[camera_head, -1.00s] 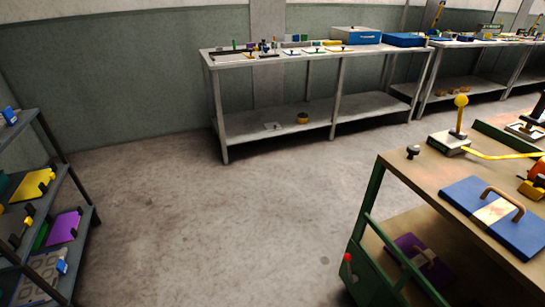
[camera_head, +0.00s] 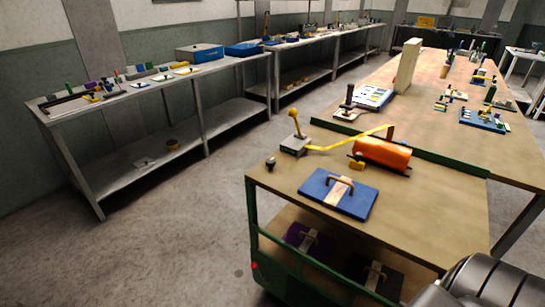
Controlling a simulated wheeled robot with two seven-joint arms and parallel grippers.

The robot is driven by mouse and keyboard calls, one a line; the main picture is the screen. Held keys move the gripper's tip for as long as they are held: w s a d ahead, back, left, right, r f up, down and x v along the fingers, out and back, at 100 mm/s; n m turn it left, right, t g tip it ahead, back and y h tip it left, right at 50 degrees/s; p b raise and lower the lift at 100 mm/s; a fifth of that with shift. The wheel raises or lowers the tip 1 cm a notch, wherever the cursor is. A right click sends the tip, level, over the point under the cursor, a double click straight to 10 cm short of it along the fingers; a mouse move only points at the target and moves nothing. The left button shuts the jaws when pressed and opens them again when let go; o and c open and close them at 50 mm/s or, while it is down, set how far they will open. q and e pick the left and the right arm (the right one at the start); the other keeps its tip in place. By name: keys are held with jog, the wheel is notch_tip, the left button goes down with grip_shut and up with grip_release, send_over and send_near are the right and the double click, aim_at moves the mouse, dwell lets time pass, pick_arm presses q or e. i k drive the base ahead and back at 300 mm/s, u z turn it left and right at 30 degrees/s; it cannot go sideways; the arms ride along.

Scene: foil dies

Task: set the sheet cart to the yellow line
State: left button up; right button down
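A green-framed bench or cart (camera_head: 470,206) with a wooden top stands at centre right in the head view. It may be the sheet cart; I see no wheels and cannot tell. A red knob (camera_head: 254,266) sits low on its near left corner. A blue plate with a handle (camera_head: 325,200), an orange roll (camera_head: 383,155) and a yellow-knobbed lever block (camera_head: 294,146) sit on its top. A purple plate (camera_head: 299,237) lies on its lower shelf. I see no yellow line on the floor. Neither gripper is in view; a dark grey arm link of mine shows at bottom right.
A long grey table (camera_head: 125,95) with trays and a blue box (camera_head: 200,53) stands along the left wall. A large wooden table (camera_head: 432,72) adjoins the green frame's far side. Bare concrete floor (camera_head: 175,230) lies open at the left and front.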

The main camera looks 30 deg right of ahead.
aim_at(422, 220)
jog(key=z, duration=0.9)
jog(key=k, duration=0.45)
jog(key=z, duration=0.4)
jog(key=i, duration=0.5)
